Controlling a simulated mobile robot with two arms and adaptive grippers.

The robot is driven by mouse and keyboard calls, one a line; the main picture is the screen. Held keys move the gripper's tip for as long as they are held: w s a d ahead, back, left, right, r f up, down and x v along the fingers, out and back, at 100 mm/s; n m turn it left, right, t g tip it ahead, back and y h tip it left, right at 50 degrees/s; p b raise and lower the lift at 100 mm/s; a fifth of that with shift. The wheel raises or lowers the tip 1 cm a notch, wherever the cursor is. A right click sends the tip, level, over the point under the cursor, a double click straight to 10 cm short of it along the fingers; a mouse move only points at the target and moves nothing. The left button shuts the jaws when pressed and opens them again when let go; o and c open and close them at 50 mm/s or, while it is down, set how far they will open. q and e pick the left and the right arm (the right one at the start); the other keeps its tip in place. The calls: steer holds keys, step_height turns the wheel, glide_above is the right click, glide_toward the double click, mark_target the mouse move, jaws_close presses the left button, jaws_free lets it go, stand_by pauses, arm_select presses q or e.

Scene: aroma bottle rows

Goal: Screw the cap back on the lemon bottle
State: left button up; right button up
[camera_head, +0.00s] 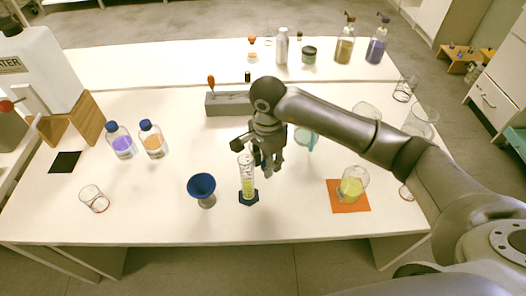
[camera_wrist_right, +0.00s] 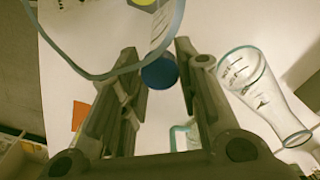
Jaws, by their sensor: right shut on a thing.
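My right gripper (camera_head: 268,170) hangs over the middle of the table, just behind and right of a clear cylinder with yellow liquid (camera_head: 247,188). In the wrist view its fingers (camera_wrist_right: 160,60) are closed around a round blue cap (camera_wrist_right: 160,73). A sliver of blue also shows beside the fingers in the head view. My left gripper is out of view.
A blue funnel-shaped cup (camera_head: 201,186) stands left of the cylinder. A yellow-filled beaker (camera_head: 351,187) stands on an orange mat (camera_head: 336,204) at right. Blue-capped purple (camera_head: 122,146) and orange (camera_head: 154,144) bottles stand at left. A grey block (camera_head: 228,104) lies behind.

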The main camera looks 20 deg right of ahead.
steer(key=s+f+n, duration=0.1)
steer(key=s+d+f+n, duration=0.1)
steer(key=s+n, duration=0.1)
steer(key=s+f+n, duration=0.1)
steer(key=s, duration=0.1)
steer(key=shift+s+d+f+n, duration=0.1)
steer(key=shift+d+n, duration=0.25)
steer(key=shift+n, duration=0.05)
steer(key=s+f+n, duration=0.1)
steer(key=s+n, duration=0.2)
steer(key=s+d+f+n, duration=0.1)
steer(key=s+n, duration=0.2)
steer(key=s, duration=0.1)
steer(key=s+f+n, duration=0.1)
steer(key=s+n, duration=0.1)
steer(key=s, duration=0.1)
steer(key=shift+s+d+n, duration=0.2)
steer(key=shift+d+n, duration=0.1)
steer(key=shift+n, duration=0.1)
steer(key=shift+s+f, duration=0.1)
steer(key=shift+s, duration=0.1)
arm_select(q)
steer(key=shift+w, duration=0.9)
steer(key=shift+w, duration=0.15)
